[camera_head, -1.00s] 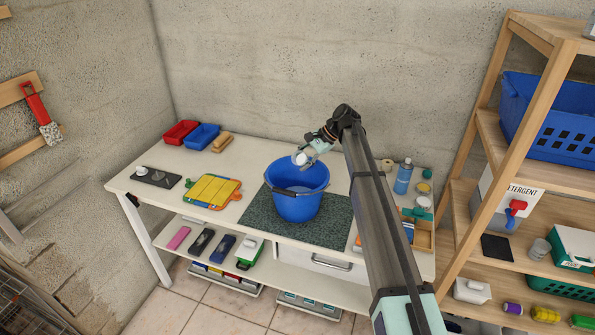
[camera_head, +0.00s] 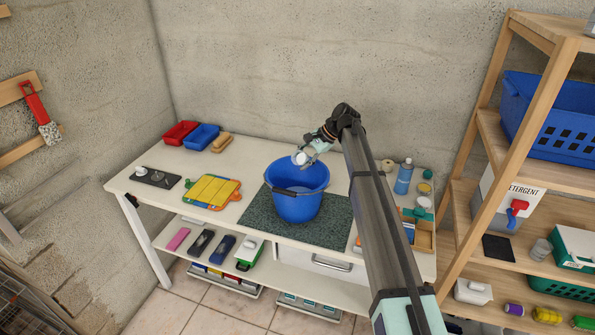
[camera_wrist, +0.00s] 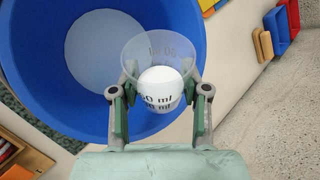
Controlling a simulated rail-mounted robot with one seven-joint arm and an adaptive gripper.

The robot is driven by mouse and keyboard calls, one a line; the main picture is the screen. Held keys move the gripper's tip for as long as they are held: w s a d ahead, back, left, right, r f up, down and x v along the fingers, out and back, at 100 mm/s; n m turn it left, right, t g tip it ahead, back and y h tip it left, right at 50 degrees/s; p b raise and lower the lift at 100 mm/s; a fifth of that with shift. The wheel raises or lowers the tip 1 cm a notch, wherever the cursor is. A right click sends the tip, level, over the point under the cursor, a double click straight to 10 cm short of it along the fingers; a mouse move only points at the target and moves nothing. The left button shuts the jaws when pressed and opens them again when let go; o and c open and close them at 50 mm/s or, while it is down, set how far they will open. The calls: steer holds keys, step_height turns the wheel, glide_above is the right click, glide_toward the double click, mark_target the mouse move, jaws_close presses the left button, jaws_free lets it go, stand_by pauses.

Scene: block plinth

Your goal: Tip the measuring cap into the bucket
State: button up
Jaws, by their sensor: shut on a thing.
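The blue bucket (camera_head: 298,207) stands on a dark speckled mat on the table. Pale liquid or a pale bottom shows inside it in the wrist view (camera_wrist: 100,50). My gripper (camera_head: 308,157) is above the bucket's back rim. In the wrist view my gripper (camera_wrist: 158,98) is shut on the clear measuring cap (camera_wrist: 163,50), with a green-padded finger on each side. The cap has dark "ml" markings, and something white shows in it. The cap's wide mouth overlaps the bucket's rim in the wrist view. I cannot tell whether anything is pouring out.
A blue bottle (camera_head: 403,177) stands at the right. A wooden shelf unit (camera_head: 475,190) rises further right.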

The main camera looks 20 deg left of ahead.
steer(key=shift+s+r+n+t+b, duration=0.1)
steer(key=shift+r+n+t+b, duration=0.3)
steer(key=shift+t+b, duration=0.8)
steer(key=shift+s+r+n+t+b, duration=0.1)
steer(key=shift+r+n+t+b, duration=0.35)
steer(key=shift+b, duration=1.2)
stand_by(3.3)
steer(key=shift+w+r+t+b, duration=0.2)
steer(key=shift+t+b, duration=0.25)
steer(key=shift+t, duration=0.3)
stand_by(1.1)
